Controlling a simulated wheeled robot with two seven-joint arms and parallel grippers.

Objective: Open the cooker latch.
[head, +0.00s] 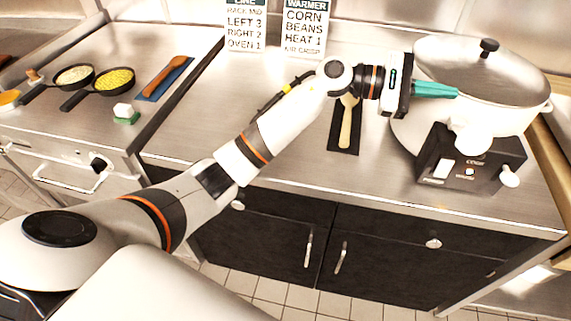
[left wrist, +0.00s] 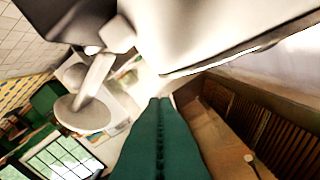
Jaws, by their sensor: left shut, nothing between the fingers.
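The cooker (head: 510,117) is a white round pot with a grey domed lid and black knob (head: 489,47), at the right of the counter. The lid looks seated on the rim. Its dark front box (head: 440,158) carries a white rounded piece (head: 472,136), perhaps the latch; I cannot tell for sure. My left gripper (head: 456,91) has green fingers, shut and empty, at the left side of the pot near the rim; contact cannot be told. In the left wrist view the shut fingers (left wrist: 160,102) point toward the white cooker body (left wrist: 190,30). My right gripper is not in view.
A wooden spoon (head: 347,120) lies on a dark mat under my left arm. Two signs (head: 304,28) stand at the back. The counter front between is clear.

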